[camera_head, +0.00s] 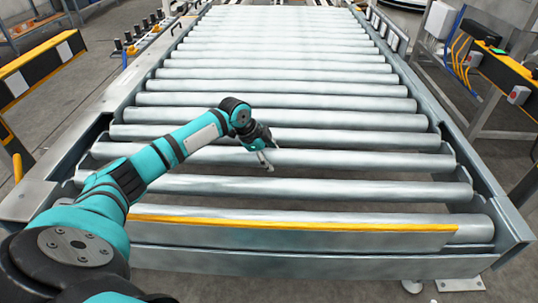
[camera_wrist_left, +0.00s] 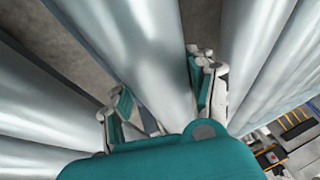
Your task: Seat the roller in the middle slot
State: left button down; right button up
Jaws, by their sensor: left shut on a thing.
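My left gripper (camera_head: 265,162) is over the near part of the conveyor, at a roller (camera_head: 350,158) that is third from the front edge. In the left wrist view the fingers of my left gripper (camera_wrist_left: 162,95) stand on either side of this shiny grey roller (camera_wrist_left: 150,45), shut on it. The roller lies across the frame, roughly parallel to its neighbours. I cannot tell whether its ends rest in the side slots. My right gripper is not in view.
Neighbouring rollers (camera_head: 330,187) lie close on both sides, with narrow dark gaps. The metal side rail (camera_head: 455,130) runs along the right. A yellow-edged front bar (camera_head: 300,224) crosses the near end. Yellow-black barriers (camera_head: 40,70) stand outside the conveyor.

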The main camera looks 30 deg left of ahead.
pick_arm(q)
jog(key=shift+w+r, duration=0.15)
jog(key=shift+r, duration=0.1)
jog(key=shift+c, duration=2.3)
grip_release()
jog(key=shift+o, duration=0.5)
jog(key=shift+s+f, duration=0.2)
jog(key=shift+f, duration=0.15)
jog(key=v, duration=1.2)
jog(key=shift+r, duration=0.3)
